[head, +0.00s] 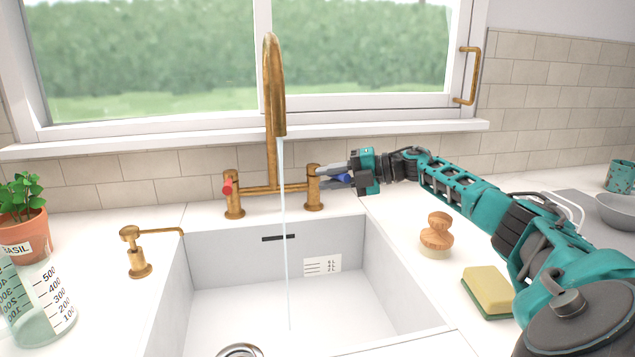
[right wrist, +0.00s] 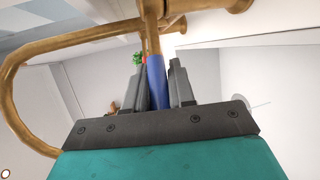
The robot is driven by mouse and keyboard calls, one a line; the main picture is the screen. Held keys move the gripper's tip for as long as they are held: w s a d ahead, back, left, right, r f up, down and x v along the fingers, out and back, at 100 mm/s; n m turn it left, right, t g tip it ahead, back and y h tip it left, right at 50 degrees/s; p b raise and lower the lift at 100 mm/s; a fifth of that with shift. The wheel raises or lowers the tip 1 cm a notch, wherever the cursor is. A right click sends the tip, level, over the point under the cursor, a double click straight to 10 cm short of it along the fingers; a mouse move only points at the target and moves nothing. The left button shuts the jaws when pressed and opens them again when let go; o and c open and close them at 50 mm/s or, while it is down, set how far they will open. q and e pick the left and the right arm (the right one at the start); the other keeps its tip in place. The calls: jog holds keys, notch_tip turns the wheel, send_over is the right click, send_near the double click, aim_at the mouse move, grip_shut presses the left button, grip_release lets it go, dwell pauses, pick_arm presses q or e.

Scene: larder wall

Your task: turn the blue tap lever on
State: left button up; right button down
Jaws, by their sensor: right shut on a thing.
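The brass tap (head: 272,110) stands behind the white sink, and a thin stream of water (head: 285,230) falls from its spout into the basin. The blue tap lever (head: 343,178) is on the right-hand valve, partly hidden by my right gripper (head: 326,175). In the right wrist view the blue lever (right wrist: 157,80) lies between the two grey fingers, and the gripper is shut on it. The red lever (head: 227,187) is on the left-hand valve. My left gripper is not in view.
A brass soap dispenser (head: 138,255), a basil pot (head: 22,225) and a measuring jug (head: 40,305) stand left of the sink. A wooden brush (head: 436,236) and a sponge (head: 487,290) lie right of it, near my right arm. The window sill (head: 400,131) runs behind the tap.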

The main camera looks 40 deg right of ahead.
jog(key=c, duration=1)
grip_release()
jog(key=shift+c, duration=0.2)
jog(key=b+v, duration=0.1)
jog(key=v, duration=1.2)
jog(key=shift+b, duration=0.4)
